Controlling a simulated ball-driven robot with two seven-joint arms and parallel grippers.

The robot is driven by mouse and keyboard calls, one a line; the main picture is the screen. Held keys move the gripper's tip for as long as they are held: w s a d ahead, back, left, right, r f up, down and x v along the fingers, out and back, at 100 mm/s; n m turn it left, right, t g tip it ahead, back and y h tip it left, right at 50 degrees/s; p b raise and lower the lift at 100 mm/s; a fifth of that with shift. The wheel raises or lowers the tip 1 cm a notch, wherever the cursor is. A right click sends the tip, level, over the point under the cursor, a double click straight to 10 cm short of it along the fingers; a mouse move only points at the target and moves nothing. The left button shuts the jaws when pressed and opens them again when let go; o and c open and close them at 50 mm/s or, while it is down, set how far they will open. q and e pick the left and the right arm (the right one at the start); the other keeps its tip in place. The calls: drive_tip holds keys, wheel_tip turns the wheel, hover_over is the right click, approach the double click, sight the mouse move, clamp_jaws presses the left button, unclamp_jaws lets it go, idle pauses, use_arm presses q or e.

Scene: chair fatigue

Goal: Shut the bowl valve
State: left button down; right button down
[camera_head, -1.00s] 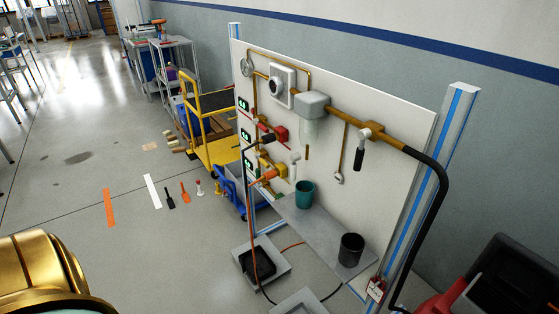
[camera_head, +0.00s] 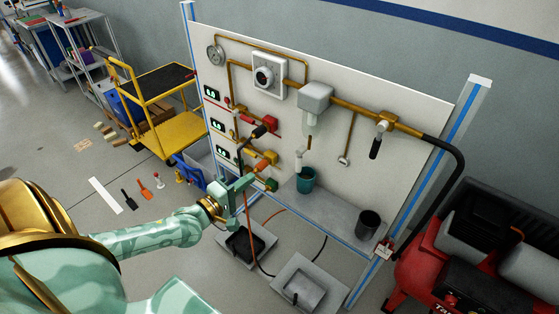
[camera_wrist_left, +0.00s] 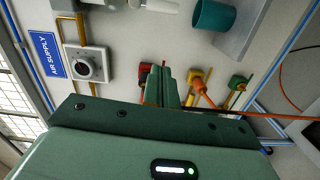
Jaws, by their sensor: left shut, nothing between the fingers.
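The filter unit on the board has a grey cap (camera_head: 315,97) with a pale bowl (camera_head: 312,122) under it. A short brass piece (camera_head: 308,142) and a small white part (camera_head: 298,160) show below the bowl, above the teal cup (camera_head: 305,181). I cannot tell which part is the bowl valve, or its setting. My left gripper (camera_head: 246,182) is shut and empty, in front of the board's lower left, left of the teal cup and below the bowl. In the left wrist view its fingers (camera_wrist_left: 161,86) point toward the board. My right gripper is not in view.
Valves with a red block (camera_head: 269,123), a black handle (camera_head: 258,132) and an orange handle (camera_head: 250,164) stick out near my left gripper. A dark cup (camera_head: 369,223) stands on the grey shelf (camera_head: 335,215). A brass pipe (camera_head: 352,107) and black hose (camera_head: 452,150) run right.

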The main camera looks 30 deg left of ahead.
sight(299, 162)
use_arm(q)
drive_tip(key=shift+w+r+n, duration=0.1)
drive_tip(key=shift+n, duration=0.5)
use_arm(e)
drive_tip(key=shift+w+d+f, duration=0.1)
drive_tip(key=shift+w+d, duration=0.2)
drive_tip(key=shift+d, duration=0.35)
